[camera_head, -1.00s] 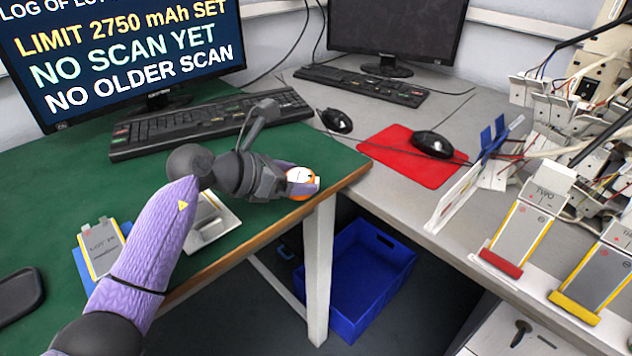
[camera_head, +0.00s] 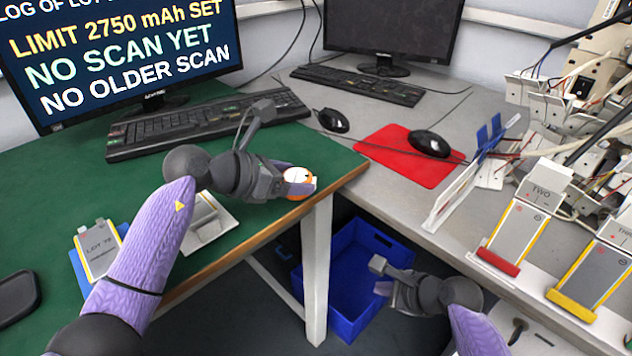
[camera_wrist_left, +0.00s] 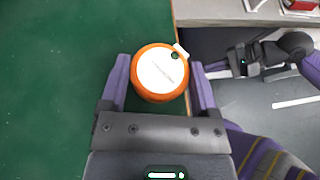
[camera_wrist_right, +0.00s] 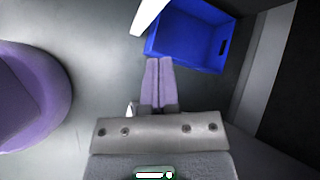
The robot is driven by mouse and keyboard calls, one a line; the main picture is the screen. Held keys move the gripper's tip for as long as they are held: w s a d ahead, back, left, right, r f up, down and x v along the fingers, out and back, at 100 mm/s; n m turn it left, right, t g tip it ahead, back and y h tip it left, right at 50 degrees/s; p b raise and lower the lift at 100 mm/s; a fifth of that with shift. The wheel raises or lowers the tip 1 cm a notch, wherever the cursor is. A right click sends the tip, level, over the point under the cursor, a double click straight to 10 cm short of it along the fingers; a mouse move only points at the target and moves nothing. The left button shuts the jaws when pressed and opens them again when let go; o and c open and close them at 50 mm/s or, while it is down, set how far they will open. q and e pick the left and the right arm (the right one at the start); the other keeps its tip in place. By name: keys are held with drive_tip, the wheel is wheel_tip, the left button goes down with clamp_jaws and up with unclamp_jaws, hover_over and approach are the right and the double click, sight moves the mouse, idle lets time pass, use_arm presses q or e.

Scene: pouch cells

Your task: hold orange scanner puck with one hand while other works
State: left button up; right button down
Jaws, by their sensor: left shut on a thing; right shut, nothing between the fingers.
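The orange scanner puck (camera_head: 299,181) has a white top face. In the left wrist view the puck (camera_wrist_left: 160,72) sits between the two purple fingers of my left gripper (camera_wrist_left: 160,85), which is shut on it. In the head view my left gripper (camera_head: 285,180) holds it at the front right edge of the green table. My right gripper (camera_head: 382,277) is in the lower part of the head view, in front of the blue bin. In the right wrist view its fingers (camera_wrist_right: 158,82) are together with nothing between them.
A blue bin (camera_head: 398,253) stands on the floor under the benches. Pouch cells in holders (camera_head: 516,238) line the right bench, and another cell (camera_head: 98,250) lies on the green table (camera_head: 45,190). The monitor (camera_head: 120,50) reads "NO SCAN YET". A red mat (camera_head: 385,150) carries a mouse.

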use_arm(q)
drive_tip(key=shift+a, duration=0.2)
drive_tip(key=shift+s+a, duration=0.1)
use_arm(e)
drive_tip(key=w+r+t+y, duration=0.1)
drive_tip(key=w+r+t, duration=0.1)
drive_tip(key=r, duration=0.8)
drive_tip(key=w+r+m+t+y, duration=0.1)
drive_tip(key=w+r, duration=0.3)
drive_tip(key=r, duration=0.6)
drive_tip(key=shift+w+a+r+t+y, duration=0.15)
drive_tip(key=shift+a+t+y, duration=0.3)
drive_tip(key=shift+t+y, duration=0.25)
use_arm(q)
drive_tip(key=shift+d, duration=0.4)
drive_tip(key=shift+a, duration=0.1)
use_arm(e)
drive_tip(key=shift+m, duration=0.3)
drive_tip(key=shift+w+a+f, duration=0.15)
drive_tip(key=shift+w+a, duration=0.05)
drive_tip(key=shift+a, duration=1.95)
drive_tip(key=shift+w+a+f, duration=0.1)
drive_tip(key=shift+w+a, duration=0.05)
drive_tip(key=shift+a, duration=1.95)
drive_tip(key=shift+a, duration=0.2)
